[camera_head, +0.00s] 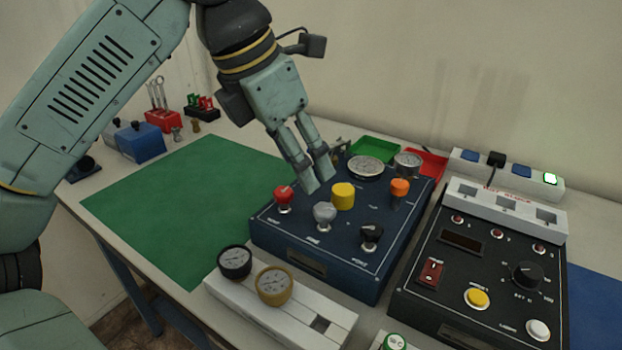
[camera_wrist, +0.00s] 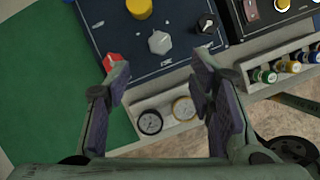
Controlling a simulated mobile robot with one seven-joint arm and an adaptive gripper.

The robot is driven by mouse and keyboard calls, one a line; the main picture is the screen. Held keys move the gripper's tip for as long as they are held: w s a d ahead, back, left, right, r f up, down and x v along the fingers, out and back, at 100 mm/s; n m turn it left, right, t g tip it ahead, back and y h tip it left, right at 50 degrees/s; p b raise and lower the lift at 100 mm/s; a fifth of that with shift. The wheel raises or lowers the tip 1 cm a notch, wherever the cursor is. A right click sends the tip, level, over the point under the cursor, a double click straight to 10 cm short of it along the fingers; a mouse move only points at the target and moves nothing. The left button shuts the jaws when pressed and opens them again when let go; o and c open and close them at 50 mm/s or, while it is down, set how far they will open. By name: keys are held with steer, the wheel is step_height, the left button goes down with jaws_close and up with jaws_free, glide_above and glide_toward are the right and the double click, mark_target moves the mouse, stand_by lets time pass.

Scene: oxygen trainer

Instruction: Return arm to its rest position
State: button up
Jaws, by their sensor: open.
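My gripper (camera_head: 318,187) is above the dark blue knob panel (camera_head: 269,236), close to its red knob (camera_head: 284,195) and yellow knob (camera_head: 343,196). In the wrist view my gripper (camera_wrist: 166,88) shows its two fingers spread apart, with nothing held between them. The grey knob (camera_wrist: 160,42) lies just beyond the gap between the fingers. The red knob (camera_wrist: 112,61) is beside the left fingertip in that view. Whether a finger touches a knob cannot be told. The panel also has an orange knob (camera_head: 400,187) and a black knob (camera_head: 371,235).
A white holder (camera_head: 228,291) with two gauges stands in front of the panel. A black control box (camera_head: 410,290) and a power strip (camera_head: 465,162) are at the right. A blue box (camera_head: 141,143) stands at the back left. The green mat (camera_head: 170,215) is clear.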

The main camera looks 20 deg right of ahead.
steer(key=shift+v, duration=0.8)
